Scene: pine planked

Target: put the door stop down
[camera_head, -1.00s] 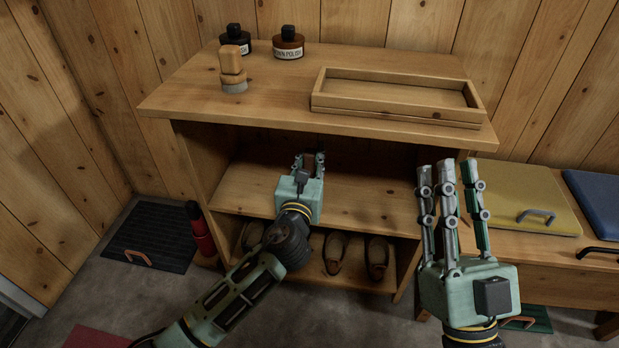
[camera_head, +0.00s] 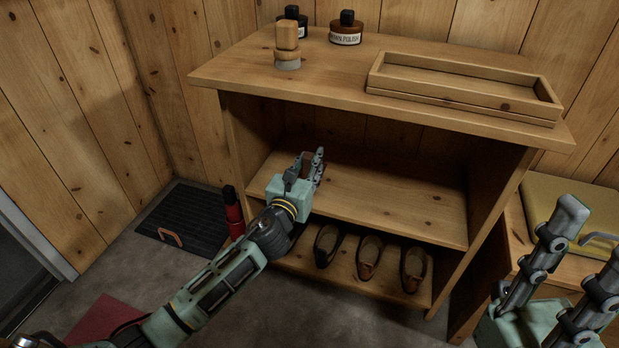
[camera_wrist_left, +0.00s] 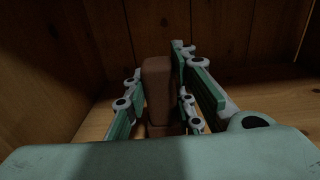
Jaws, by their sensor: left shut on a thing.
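My left gripper (camera_head: 308,168) reaches into the left part of the open upper compartment of the wooden shelf unit (camera_head: 400,200). In the left wrist view it is shut on a brown block, the door stop (camera_wrist_left: 158,90), which stands upright between the fingers. In the head view the fingers mostly hide the door stop. I cannot tell whether its lower end touches the shelf board. My right gripper (camera_head: 580,250) is at the lower right, in front of the bench, with its fingers apart and nothing between them.
On the unit's top stand a brush (camera_head: 287,45), two polish bottles (camera_head: 346,28) and a wooden tray (camera_head: 465,97). Several shoes (camera_head: 369,255) sit on the lower shelf. A red flask (camera_head: 232,212) and a dark mat (camera_head: 185,222) are at left. The upper shelf board is clear right of my left gripper.

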